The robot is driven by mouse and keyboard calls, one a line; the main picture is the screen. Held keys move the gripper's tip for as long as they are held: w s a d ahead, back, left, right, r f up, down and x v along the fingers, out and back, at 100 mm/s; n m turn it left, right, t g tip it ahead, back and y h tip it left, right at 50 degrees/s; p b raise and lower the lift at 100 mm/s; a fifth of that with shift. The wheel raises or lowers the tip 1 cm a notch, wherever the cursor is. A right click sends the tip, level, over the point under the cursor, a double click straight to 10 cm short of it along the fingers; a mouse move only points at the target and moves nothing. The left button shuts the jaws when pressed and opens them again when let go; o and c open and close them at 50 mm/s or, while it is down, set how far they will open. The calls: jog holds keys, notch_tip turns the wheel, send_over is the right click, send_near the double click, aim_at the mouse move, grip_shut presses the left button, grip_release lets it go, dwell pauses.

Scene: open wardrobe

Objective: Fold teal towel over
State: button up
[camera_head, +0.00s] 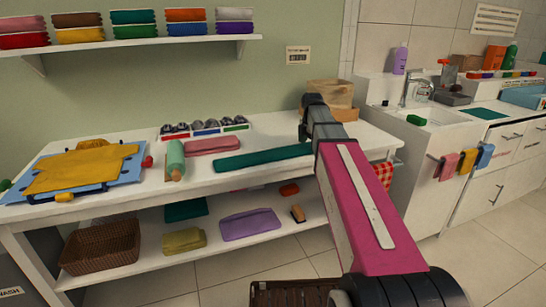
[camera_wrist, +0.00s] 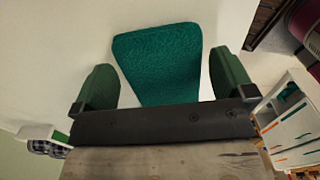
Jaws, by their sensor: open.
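The teal towel (camera_head: 263,157) lies flat as a long narrow strip on the white table, near its front right part. Its right end is hidden behind my arm in the head view. In the wrist view one end of the teal towel (camera_wrist: 157,60) shows between my fingers. My gripper (camera_wrist: 163,75) is open, with one green-padded finger on each side of the towel and gaps between pads and cloth. I cannot tell how high it is above the table.
A yellow cloth on a blue board (camera_head: 128,166) lies far left. A brown box (camera_head: 338,97) stands at the back right.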

jog(key=shift+f, duration=0.5)
jog(key=c, duration=0.4)
jog(key=shift+o, duration=0.2)
